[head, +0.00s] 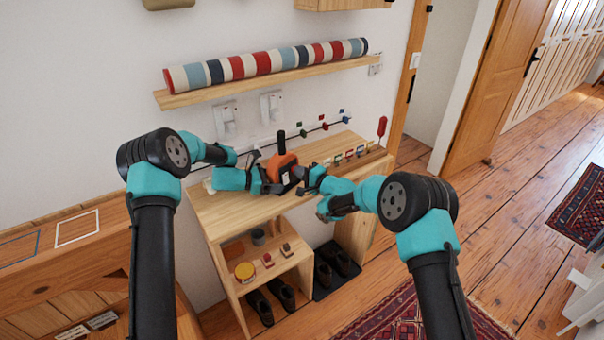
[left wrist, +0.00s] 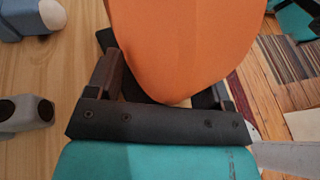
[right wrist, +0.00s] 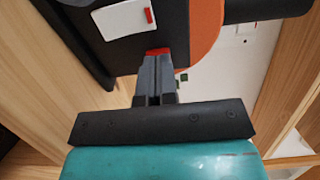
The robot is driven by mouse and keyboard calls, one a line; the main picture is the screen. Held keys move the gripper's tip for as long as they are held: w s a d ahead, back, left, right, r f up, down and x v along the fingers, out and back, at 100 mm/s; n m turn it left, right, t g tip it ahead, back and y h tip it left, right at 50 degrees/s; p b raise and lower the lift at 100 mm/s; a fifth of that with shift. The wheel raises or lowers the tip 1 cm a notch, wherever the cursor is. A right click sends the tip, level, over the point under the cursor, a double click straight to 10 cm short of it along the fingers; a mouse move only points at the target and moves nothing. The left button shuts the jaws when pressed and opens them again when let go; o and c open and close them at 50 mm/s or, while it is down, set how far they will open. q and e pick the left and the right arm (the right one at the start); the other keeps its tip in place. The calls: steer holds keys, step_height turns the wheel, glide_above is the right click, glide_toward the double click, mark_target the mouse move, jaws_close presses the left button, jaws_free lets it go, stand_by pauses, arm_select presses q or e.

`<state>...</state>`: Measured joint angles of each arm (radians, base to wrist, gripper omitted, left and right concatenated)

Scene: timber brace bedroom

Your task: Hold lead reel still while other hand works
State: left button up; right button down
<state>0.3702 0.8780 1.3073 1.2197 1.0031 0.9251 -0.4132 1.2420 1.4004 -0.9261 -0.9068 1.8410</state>
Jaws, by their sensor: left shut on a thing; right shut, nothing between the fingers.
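The lead reel (head: 281,166) is an orange and black body with a dark upright post, standing on the wooden bench top (head: 222,206). My left gripper (head: 262,177) is shut on the reel from its left side. In the left wrist view the orange shell (left wrist: 185,45) lies between the two spread fingers. My right gripper (head: 306,180) is at the reel's right side. In the right wrist view its closed fingers (right wrist: 157,75) meet at a small red part (right wrist: 157,51) on the reel's black face; I cannot tell whether they touch it. A white label (right wrist: 124,17) shows beside it.
A rail with coloured tags (head: 323,122) runs along the wall behind. Several small coloured pieces (head: 349,154) and a red upright item (head: 382,126) stand at the bench's right. Shelves with shoes (head: 283,293) lie below. A striped roll (head: 265,62) rests on a wall shelf.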

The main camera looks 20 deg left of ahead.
arm_select(q)
steer(key=shift+s+f, duration=0.15)
steer(key=shift+f, duration=0.25)
arm_select(e)
steer(key=shift+w+a, duration=0.15)
steer(key=shift+a, duration=0.55)
arm_select(q)
steer(key=shift+d, duration=0.1)
arm_select(e)
steer(key=shift+s+d, duration=0.2)
steer(key=shift+d, duration=0.2)
steer(key=v, duration=1.3)
steer(key=shift+d, duration=0.2)
